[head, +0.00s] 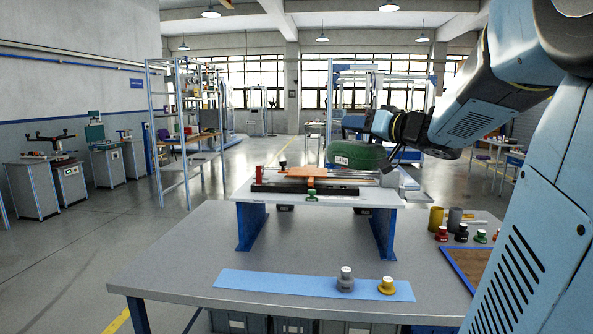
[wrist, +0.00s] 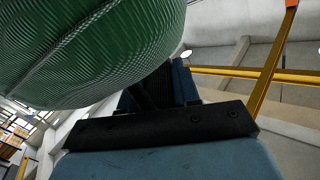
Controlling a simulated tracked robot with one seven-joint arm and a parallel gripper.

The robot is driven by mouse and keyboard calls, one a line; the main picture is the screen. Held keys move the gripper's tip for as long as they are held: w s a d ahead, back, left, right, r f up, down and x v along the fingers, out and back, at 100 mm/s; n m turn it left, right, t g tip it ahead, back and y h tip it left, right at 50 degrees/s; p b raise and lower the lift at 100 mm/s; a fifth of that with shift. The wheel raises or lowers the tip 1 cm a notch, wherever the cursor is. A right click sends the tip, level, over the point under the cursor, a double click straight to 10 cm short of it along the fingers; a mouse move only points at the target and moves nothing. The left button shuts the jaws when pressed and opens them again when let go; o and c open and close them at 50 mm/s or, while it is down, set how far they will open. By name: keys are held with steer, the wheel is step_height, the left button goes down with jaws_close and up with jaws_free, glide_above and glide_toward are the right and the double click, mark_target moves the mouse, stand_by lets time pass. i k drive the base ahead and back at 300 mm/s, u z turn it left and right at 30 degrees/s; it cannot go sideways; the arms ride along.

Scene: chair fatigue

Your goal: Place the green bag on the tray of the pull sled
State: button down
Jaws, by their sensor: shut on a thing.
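The green bag (head: 357,156), with a white label, hangs in the air above the right part of the raised bench in the head view. My gripper (head: 370,131) is shut on its top; the fingertips are mostly hidden. The bag also fills the upper left of the wrist view (wrist: 90,50), beside a dark part of my gripper (wrist: 160,125). The pull sled, with an orange tray (head: 307,172), sits on the raised bench, left of the bag and lower. The bag appears clear of the tray. The tray does not show in the wrist view.
The raised bench (head: 385,197) stands on blue legs on a grey table (head: 190,265). A blue mat (head: 245,282) at the front carries a grey-and-white weight (head: 345,280) and a yellow one (head: 387,286). Several coloured weights, cylinders and a brown-bottomed tray (head: 470,265) are at the right.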

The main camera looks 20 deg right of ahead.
mark_target(308, 172)
steer(key=u, duration=0.05)
steer(key=i, duration=1.1)
steer(key=z, duration=0.05)
